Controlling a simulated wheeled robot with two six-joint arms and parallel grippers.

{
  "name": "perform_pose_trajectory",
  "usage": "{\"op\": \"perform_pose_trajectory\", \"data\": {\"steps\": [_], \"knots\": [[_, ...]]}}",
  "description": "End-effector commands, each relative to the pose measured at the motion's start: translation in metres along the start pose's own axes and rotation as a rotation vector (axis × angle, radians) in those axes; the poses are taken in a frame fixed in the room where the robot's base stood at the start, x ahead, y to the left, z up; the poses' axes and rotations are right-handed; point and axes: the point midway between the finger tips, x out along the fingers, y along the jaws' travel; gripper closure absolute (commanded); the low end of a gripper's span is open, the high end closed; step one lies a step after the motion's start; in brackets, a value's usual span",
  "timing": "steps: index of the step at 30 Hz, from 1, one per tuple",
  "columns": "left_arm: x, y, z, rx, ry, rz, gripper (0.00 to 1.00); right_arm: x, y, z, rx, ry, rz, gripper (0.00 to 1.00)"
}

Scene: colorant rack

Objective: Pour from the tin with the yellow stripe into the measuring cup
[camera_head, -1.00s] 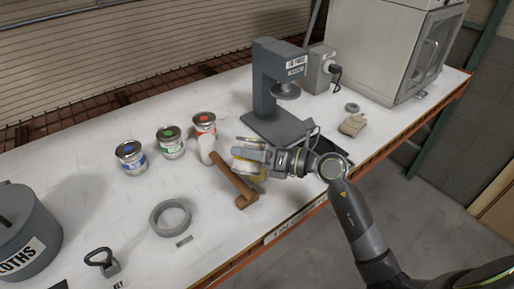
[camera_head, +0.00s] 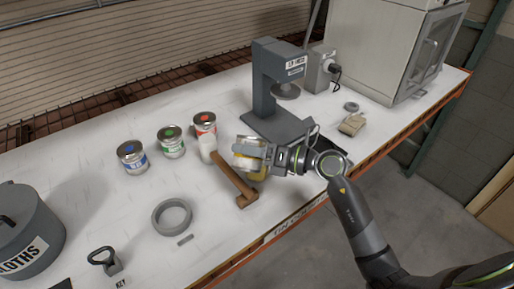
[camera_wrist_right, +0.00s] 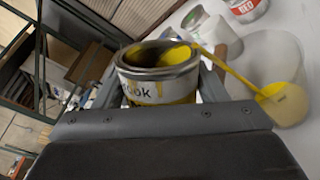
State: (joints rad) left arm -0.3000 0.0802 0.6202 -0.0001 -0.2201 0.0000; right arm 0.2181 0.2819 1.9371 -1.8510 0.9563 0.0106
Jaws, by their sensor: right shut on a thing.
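My right gripper (camera_head: 252,153) is shut on an open tin (camera_wrist_right: 155,88) with yellow paint inside, tilted over the bench. In the right wrist view, yellow runs down the tin's side over its label, of which "ook" can be read. A yellow stream (camera_wrist_right: 226,66) runs from the tin's rim to the clear measuring cup (camera_wrist_right: 262,65), with yellow low inside. In the head view, the pale cup (camera_head: 207,148) stands beside the red tin, left of my gripper. The tin (camera_head: 246,146) is partly hidden by the gripper there. My left gripper is not in view.
Blue (camera_head: 132,158), green (camera_head: 171,143) and red (camera_head: 204,123) tins stand behind. A brown mallet (camera_head: 236,180) lies close below the gripper. A grey ring (camera_head: 172,217), opener (camera_head: 104,259) and lidded pot (camera_head: 28,235) are left. A grey stand machine (camera_head: 267,85) stands behind right.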

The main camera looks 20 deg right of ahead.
Motion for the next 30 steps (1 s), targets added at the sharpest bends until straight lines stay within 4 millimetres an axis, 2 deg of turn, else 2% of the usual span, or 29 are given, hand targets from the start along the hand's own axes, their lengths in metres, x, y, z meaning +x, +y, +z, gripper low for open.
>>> {"op": "perform_pose_trajectory", "data": {"steps": [30], "knots": [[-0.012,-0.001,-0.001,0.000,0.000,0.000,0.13,0.000,0.003,0.004,0.078,0.010,0.001,0.64]]}}
